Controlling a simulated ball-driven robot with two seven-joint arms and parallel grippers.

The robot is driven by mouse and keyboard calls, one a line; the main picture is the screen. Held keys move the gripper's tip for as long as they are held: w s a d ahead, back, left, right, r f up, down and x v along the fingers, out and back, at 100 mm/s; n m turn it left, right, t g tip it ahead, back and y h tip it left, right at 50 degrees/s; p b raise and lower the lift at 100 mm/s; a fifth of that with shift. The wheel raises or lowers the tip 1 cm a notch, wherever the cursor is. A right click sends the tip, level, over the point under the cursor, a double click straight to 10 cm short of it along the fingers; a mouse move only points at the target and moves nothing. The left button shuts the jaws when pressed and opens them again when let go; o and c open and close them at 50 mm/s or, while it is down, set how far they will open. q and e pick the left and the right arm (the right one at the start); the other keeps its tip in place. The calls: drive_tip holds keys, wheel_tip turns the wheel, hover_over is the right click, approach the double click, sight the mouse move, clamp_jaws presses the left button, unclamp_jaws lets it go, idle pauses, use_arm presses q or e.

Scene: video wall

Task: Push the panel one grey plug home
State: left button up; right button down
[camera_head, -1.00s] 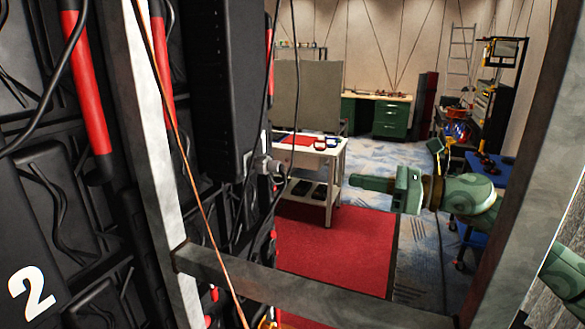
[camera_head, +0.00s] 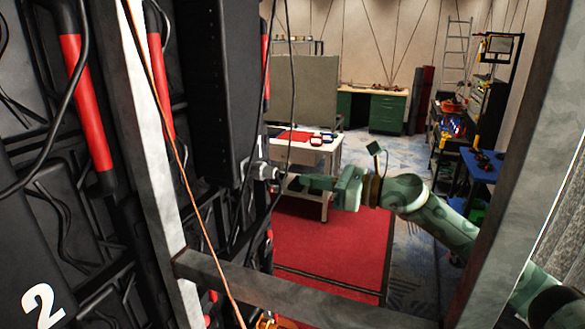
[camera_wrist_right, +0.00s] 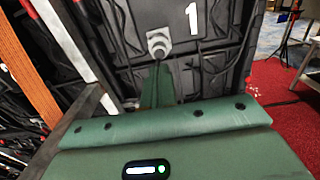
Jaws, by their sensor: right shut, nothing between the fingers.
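The grey plug (camera_head: 263,171) sticks out from the back of a black panel in the head view, left of centre. In the right wrist view the plug (camera_wrist_right: 158,44) is near the top, beside a white number 1 on panel one (camera_wrist_right: 205,55). My right gripper (camera_head: 288,181) is shut and empty, its fingertips pointing left at the plug's outer end. In the wrist view its green fingers (camera_wrist_right: 159,72) end just below the plug. I cannot tell whether they touch it. How deep the plug sits is unclear. My left gripper is not in view.
A grey metal frame surrounds the opening, with a crossbar (camera_head: 300,294) below my right arm. An orange cable (camera_head: 188,185) and black cables hang near the panels. A panel marked 2 (camera_head: 43,306) is at lower left. A white table (camera_head: 312,150) stands beyond.

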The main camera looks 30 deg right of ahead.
sight(279, 174)
drive_tip(key=p+x, duration=0.1)
drive_tip(key=x, duration=0.3)
drive_tip(key=shift+w+a, duration=0.25)
drive_tip(key=shift+w, duration=0.05)
drive_tip(key=shift+x, duration=0.85)
